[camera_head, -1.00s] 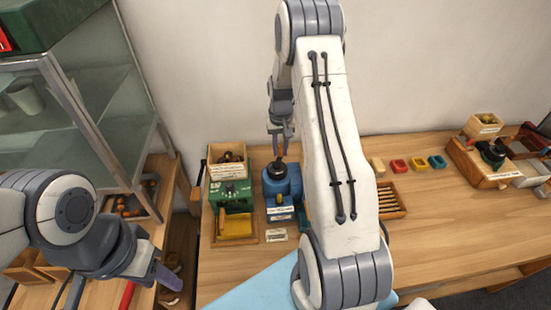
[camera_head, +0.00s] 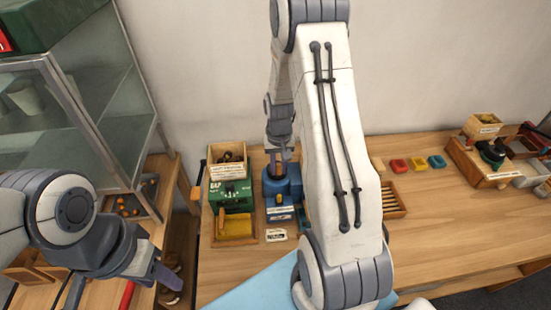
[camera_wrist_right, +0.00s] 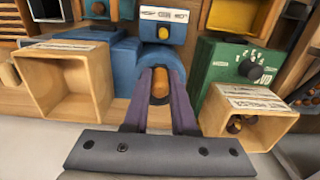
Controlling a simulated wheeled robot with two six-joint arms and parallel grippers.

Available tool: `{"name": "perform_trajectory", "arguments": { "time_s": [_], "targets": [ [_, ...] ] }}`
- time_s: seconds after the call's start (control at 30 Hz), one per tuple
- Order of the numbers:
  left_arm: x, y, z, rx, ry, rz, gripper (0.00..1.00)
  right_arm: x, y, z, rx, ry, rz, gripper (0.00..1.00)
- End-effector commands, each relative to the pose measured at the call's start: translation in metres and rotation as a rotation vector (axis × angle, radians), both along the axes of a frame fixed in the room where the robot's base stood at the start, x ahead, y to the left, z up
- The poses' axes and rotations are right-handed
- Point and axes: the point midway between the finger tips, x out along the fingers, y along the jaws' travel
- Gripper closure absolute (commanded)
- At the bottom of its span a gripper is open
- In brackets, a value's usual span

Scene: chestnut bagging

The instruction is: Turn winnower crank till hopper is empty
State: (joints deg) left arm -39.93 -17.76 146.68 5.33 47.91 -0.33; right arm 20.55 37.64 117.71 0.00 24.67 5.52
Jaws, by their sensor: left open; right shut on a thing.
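A blue machine (camera_head: 283,188) with a pale label stands on the back bench; I cannot read whether it is the winnower. My right gripper (camera_wrist_right: 160,85) is shut on an upright wooden crank handle (camera_wrist_right: 160,88) at this machine. In the head view the right gripper (camera_head: 276,160) is over the blue machine. A wooden box (camera_wrist_right: 65,90) beside the blue body looks empty inside; my arm hides it in the head view. A green machine (camera_head: 230,195) has a wooden hopper box (camera_head: 228,172) holding some brown chestnuts. My left gripper (camera_head: 155,278) is open and empty at the lower left.
A yellow-filled tray (camera_head: 235,228) stands before the green machine, whose own wooden-handled crank (camera_head: 194,194) is at its left. Small coloured blocks (camera_head: 418,163) and a slotted wooden rack (camera_head: 392,200) lie right of my arm. A glass cabinet (camera_head: 80,120) is at left.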

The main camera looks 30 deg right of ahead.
Motion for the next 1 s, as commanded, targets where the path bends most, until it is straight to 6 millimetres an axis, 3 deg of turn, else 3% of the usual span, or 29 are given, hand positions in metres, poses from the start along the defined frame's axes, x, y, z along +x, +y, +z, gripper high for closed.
{"name": "perform_trajectory", "arguments": {
  "time_s": [0.03,0.1,0.47,1.0],
  "targets": [
    [0.0,0.0,0.0,0.0,0.0,0.0,0.53,0.0,0.0,0.0,0.0,-0.001,0.0,0.64],
    [0.0,0.0,0.0,0.0,0.0,0.0,0.53,0.0,0.0,0.0,0.0,-0.001,0.0,0.43],
    [0.0,0.0,0.002,0.0,0.0,0.0,0.53,0.0,-0.001,0.003,0.0,0.0,0.0,0.43],
    [0.0,0.0,0.045,0.0,0.0,-0.001,0.53,0.0,-0.001,0.055,0.0,0.0,0.001,0.43]
  ]
}}
